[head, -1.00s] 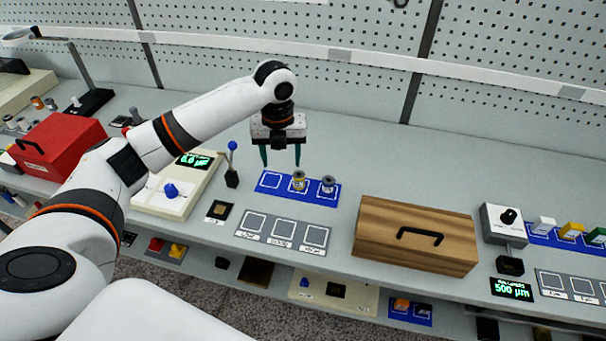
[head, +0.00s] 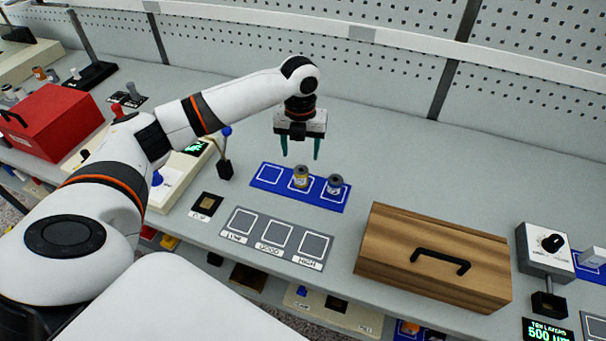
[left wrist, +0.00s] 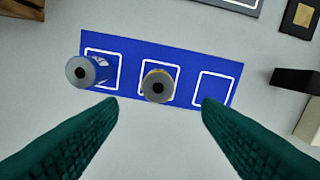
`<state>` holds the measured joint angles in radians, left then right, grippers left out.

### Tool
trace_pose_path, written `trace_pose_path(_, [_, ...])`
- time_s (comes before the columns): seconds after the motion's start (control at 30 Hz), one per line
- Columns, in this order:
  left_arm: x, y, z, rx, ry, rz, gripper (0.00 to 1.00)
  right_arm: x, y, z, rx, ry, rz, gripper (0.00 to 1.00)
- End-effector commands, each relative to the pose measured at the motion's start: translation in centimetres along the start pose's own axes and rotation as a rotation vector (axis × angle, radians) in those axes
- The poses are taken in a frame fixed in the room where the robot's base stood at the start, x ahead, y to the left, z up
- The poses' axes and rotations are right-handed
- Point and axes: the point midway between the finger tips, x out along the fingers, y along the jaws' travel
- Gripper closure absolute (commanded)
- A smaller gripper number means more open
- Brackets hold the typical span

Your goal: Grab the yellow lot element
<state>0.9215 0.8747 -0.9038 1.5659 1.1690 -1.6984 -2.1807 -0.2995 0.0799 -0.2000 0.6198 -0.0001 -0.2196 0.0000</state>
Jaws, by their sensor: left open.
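The yellow-banded spindle (head: 300,177) stands upright in the middle square of the blue mat (head: 268,186). In the left wrist view it (left wrist: 157,84) shows from above, with a grey top and a thin yellow rim. A grey and blue spindle (head: 334,185) stands in the square to its right; the wrist view shows it at the left (left wrist: 85,71). My left gripper (head: 300,157) is open and empty above the mat, its green fingers pointing down. In the wrist view the yellow spindle lies between and beyond the fingertips (left wrist: 159,102), untouched. My right gripper is out of view.
A grey mat with three labelled squares (head: 240,238) lies in front of the blue mat. A wooden box (head: 400,250) stands to the right and a red box (head: 55,130) at the far left. A blue-knobbed lever (head: 225,150) stands left of the mat.

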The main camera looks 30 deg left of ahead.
Motion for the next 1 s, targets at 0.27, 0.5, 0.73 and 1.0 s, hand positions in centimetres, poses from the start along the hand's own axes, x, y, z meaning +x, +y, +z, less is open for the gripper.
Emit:
trace_pose_path(0.27, [2.9,0.0,0.1,0.000,0.000,0.000,0.41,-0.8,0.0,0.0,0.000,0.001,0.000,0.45])
trace_pose_path(0.5, [5.8,0.3,0.4,0.001,-0.003,-0.001,0.41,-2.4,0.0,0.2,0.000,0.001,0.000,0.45])
trace_pose_path(0.73, [8.0,0.3,0.3,0.000,0.001,-0.001,0.41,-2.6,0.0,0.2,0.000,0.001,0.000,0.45])
trace_pose_path(1.0, [8.1,0.3,0.3,0.000,0.002,0.000,0.52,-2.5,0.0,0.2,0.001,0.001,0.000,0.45])
